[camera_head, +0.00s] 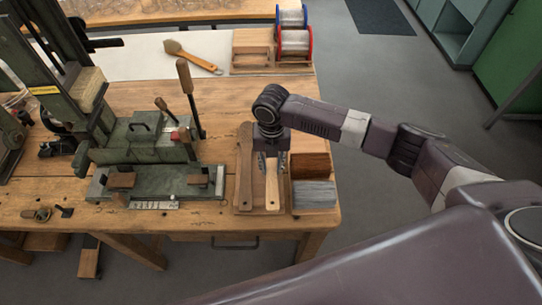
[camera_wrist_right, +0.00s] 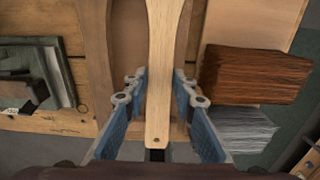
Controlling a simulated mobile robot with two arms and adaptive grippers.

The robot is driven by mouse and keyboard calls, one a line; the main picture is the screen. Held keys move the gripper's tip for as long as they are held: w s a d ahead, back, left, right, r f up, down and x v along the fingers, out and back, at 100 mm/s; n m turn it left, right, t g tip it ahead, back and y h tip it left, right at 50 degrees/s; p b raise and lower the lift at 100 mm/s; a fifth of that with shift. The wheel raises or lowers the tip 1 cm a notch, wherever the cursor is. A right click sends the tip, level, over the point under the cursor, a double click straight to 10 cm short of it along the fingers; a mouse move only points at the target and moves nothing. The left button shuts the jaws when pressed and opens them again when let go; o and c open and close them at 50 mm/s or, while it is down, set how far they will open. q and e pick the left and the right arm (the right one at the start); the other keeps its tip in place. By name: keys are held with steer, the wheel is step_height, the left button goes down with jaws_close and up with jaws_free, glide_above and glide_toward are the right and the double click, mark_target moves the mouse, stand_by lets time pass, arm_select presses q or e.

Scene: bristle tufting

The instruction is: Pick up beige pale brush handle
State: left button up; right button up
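The beige pale brush handle (camera_head: 272,188) lies in a wooden tray near the right end of the workbench. In the right wrist view the pale handle (camera_wrist_right: 160,75) runs lengthwise between my right gripper's fingers. My right gripper (camera_head: 270,165) is right over it, pointing down. In the wrist view this gripper (camera_wrist_right: 158,108) is open, with one finger on each side of the handle and gaps between. The upper part of the handle is hidden under the gripper in the head view. My left gripper is not in view.
A darker brown handle (camera_head: 244,170) lies just left of the pale one. Reddish-brown bristles (camera_head: 310,166) and grey bristles (camera_head: 314,194) lie to the right. A green machine (camera_head: 150,145) with levers stands at left. A finished-looking brush (camera_head: 190,55) and spools (camera_head: 294,40) are at the back.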

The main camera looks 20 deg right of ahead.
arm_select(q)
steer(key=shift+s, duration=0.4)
arm_select(e)
jaws_close()
steer(key=shift+r, duration=0.1)
